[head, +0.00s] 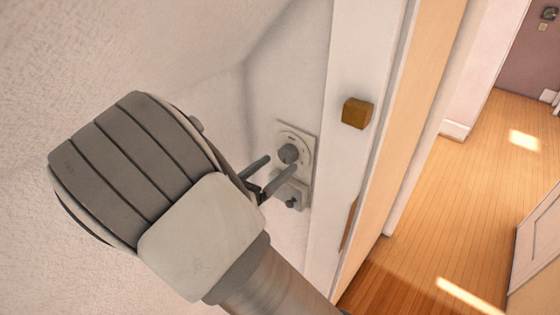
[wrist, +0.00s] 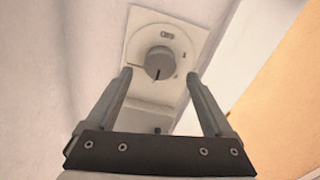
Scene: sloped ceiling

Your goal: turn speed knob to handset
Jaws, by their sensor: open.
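The speed knob (head: 289,153) is a round grey knob on a pale dial plate (head: 301,134) fixed to the white wall. In the wrist view the knob (wrist: 160,62) sits at upper middle with a dark pointer line toward the bottom of the picture. Small marks sit around the dial, too small to read. My gripper (head: 280,164) is open and close to the plate. In the wrist view its two fingers (wrist: 159,74) stand left and right of the knob, with their tips a little below its middle. Nothing is between the fingers; I cannot tell their exact distance from the knob.
A lower box (head: 291,192) with a small dark knob sits just below the dial. A white door frame (head: 345,70) stands right of the plate, with a brown wooden block (head: 357,113) on it. A wooden floor (head: 450,200) lies open at the right.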

